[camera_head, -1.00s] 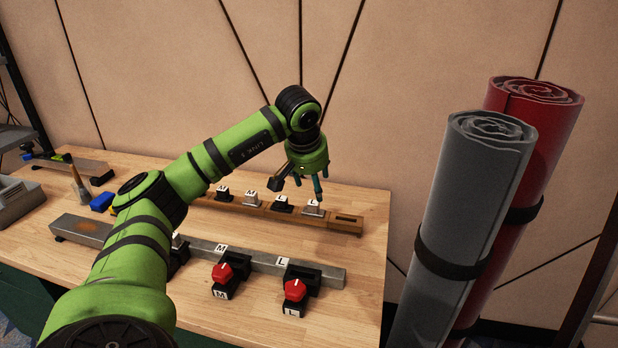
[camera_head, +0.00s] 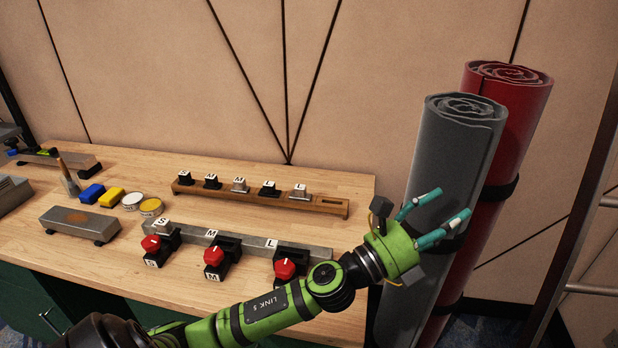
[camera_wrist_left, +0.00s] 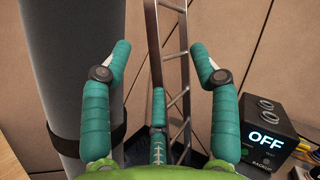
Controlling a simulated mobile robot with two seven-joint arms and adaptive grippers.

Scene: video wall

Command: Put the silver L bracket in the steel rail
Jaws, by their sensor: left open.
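The silver L bracket (camera_head: 300,191) stands in the right part of the brown wooden rail (camera_head: 327,206) at the back of the bench. The steel rail (camera_head: 318,250) lies in front of it, with M and L marks on its top and a silver S piece (camera_head: 165,230) at its left end. My left gripper (camera_head: 452,206) is open and empty, off the bench's right side in front of the rolled mats, well away from the bracket. In the left wrist view its spread fingers (camera_wrist_left: 160,50) have nothing between them. My right gripper is not in view.
Several red-knobbed clamps (camera_head: 287,269) line the steel rail's front. A grey rolled mat (camera_head: 450,150) and a red one (camera_head: 515,125) stand right of the bench. A ladder (camera_wrist_left: 178,75) and a box reading OFF (camera_wrist_left: 270,130) show in the wrist view.

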